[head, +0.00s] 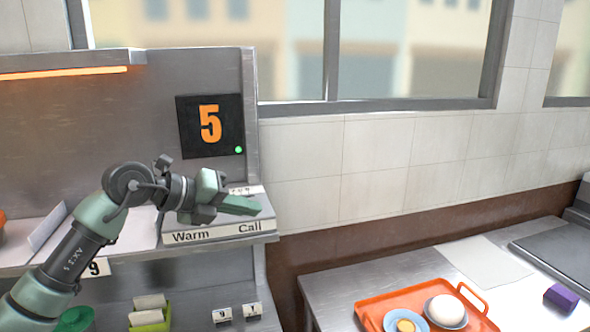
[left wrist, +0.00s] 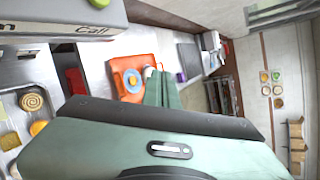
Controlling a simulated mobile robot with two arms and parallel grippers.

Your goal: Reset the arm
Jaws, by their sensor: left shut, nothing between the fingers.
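My left arm comes in from the left in the head view. Its green-grey gripper (head: 240,206) is shut and empty, in front of the shelf panel labelled "Warm" and "Call" (head: 222,231). The fingertips are near the "Call" end; I cannot tell whether they touch it. In the left wrist view the closed green fingers (left wrist: 162,88) point toward an orange tray (left wrist: 125,70) seen beyond them. My right gripper is not in view.
A metal counter (head: 335,290) at the right holds an orange tray (head: 372,306) with dishes and a purple box (head: 561,298). A black sign with an orange 5 (head: 211,125) hangs above the shelf, with a green light. Open air lies right of the gripper.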

